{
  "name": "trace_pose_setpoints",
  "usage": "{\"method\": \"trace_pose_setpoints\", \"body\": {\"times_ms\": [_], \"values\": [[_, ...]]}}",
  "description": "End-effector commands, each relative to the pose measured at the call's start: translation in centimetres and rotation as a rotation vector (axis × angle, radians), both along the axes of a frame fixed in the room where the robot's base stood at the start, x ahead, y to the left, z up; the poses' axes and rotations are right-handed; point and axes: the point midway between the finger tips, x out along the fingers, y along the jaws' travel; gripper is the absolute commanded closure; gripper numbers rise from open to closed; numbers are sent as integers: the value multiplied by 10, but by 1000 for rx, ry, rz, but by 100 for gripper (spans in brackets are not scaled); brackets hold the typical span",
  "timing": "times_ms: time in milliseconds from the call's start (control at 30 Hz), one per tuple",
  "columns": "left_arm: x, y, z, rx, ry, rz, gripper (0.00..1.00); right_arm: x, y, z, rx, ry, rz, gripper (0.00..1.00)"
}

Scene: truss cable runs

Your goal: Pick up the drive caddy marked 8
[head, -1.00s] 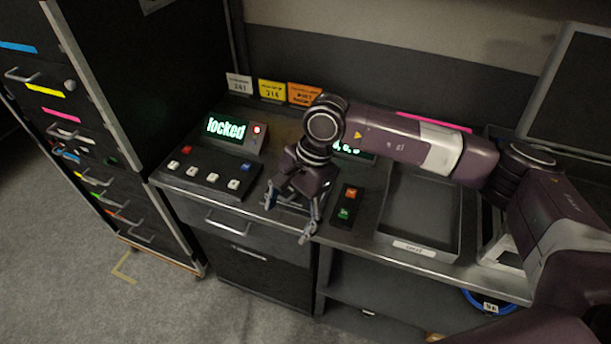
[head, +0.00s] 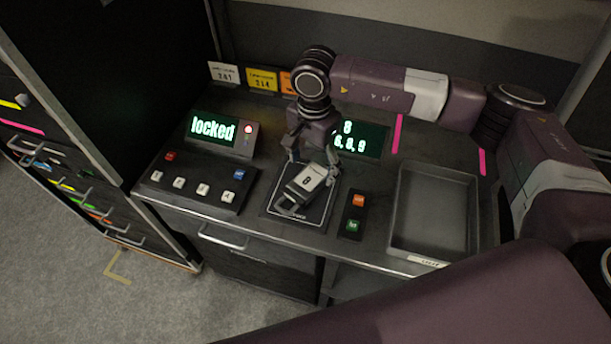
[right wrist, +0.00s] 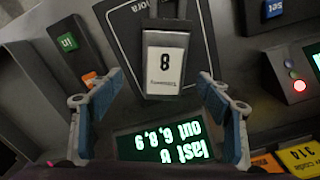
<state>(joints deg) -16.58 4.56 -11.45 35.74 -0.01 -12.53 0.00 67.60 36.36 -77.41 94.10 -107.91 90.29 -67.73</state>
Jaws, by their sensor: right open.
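The drive caddy marked 8 (head: 304,184) lies on a dark square pad (head: 315,213) on the bench. It has a pale label with an 8 and a dark handle end. It also shows in the right wrist view (right wrist: 165,65), beyond the fingertips and between their lines. My right gripper (head: 313,164) is just behind and above the caddy, its fingers spread and empty. In the right wrist view the open blue-grey fingers (right wrist: 157,80) stand to either side, apart from the caddy. My left gripper is not in view.
A lit screen (head: 358,139) is behind the pad. A "locked" display (head: 214,130) and button panel (head: 195,186) stand left. A two-button box (head: 353,214) and an empty grey tray (head: 434,210) are right. Drawers with coloured strips are far left.

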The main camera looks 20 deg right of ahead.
Motion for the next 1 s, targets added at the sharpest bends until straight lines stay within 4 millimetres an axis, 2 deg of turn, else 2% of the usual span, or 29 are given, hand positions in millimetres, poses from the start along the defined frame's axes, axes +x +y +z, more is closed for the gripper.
{"method": "trace_pose_setpoints", "body": {"times_ms": [100, 267, 433, 600, 667, 1000], "values": [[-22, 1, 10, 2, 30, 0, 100, -1, 5, -9, 1, 3, 1, 29], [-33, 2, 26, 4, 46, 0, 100, 0, 14, -31, 1, 3, 2, 29], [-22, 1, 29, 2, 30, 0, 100, 1, 13, -52, 1, 1, 0, 29], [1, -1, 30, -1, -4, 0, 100, 1, 13, -55, 1, 0, 1, 29], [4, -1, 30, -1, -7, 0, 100, 1, 13, -55, 1, 0, 1, 29], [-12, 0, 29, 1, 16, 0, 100, 1, 13, -54, 2, -1, 1, 64]]}}
